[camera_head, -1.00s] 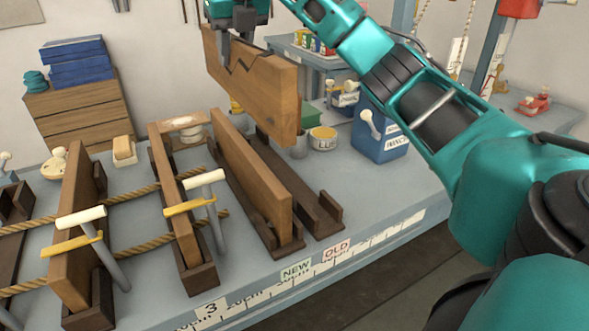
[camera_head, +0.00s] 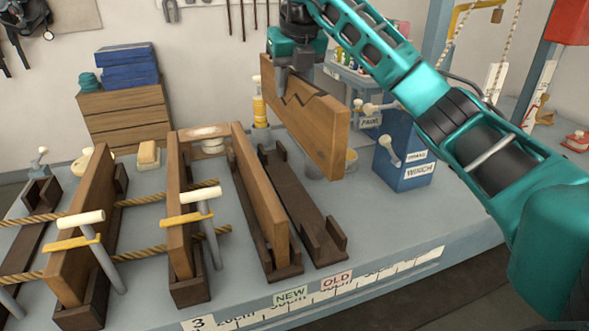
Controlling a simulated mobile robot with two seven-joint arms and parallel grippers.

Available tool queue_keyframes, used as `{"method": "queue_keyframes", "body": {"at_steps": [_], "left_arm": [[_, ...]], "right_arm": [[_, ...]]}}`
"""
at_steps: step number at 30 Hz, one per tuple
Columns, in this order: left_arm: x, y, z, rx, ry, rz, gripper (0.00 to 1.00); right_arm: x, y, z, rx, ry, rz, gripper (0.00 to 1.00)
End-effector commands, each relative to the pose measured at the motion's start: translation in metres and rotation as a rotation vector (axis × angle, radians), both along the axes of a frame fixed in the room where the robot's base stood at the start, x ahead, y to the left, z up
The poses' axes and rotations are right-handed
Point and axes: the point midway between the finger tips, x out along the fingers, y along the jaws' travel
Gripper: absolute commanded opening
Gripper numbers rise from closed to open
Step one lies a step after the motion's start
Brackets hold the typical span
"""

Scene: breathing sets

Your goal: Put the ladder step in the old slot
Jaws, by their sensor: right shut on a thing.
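My right gripper (camera_head: 292,75) is shut on the top edge of a wooden ladder step (camera_head: 318,128), which has a jagged dark crack line near its top. It holds the step upright in the air, above and behind the far part of the old slot. The old slot (camera_head: 302,207) is a dark wooden channel with raised ends, above the OLD label (camera_head: 337,283); it looks empty. Just left of it, the new slot (camera_head: 281,262), by the NEW label (camera_head: 290,295), holds another plank (camera_head: 262,190) upright. My left gripper is not in view.
More planks (camera_head: 85,225) stand in dark holders to the left, with ropes and white-handled clamps (camera_head: 195,198) among them. A blue winch box (camera_head: 403,150) stands right of the held step. The bench top (camera_head: 390,222) right of the old slot is clear.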

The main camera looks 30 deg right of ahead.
Motion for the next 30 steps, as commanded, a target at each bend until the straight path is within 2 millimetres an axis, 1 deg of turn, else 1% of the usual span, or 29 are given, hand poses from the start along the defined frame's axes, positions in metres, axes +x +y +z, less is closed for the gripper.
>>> {"method": "queue_keyframes", "body": {"at_steps": [1,3,9,12,15,23,27,30], "left_arm": [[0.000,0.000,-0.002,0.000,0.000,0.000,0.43],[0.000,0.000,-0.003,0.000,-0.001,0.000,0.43],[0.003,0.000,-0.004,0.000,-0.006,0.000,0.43],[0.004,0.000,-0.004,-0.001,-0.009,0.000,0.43],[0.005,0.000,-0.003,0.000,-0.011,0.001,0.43],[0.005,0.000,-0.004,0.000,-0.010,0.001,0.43],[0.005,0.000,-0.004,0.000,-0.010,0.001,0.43],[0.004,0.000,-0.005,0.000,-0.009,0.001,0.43]], "right_arm": [[0.000,0.000,-0.016,0.000,0.001,0.000,0.00],[-0.001,-0.001,-0.033,-0.001,0.000,-0.001,0.00],[-0.001,-0.001,-0.082,-0.001,0.000,-0.001,0.00],[-0.001,-0.001,-0.102,-0.001,-0.001,-0.001,0.00],[0.000,-0.001,-0.114,0.000,-0.003,-0.002,0.00],[0.000,-0.001,-0.131,0.000,-0.004,-0.003,0.00],[0.000,-0.001,-0.152,0.001,-0.001,-0.003,0.00],[0.000,-0.001,-0.163,0.000,-0.003,-0.003,0.00]]}}
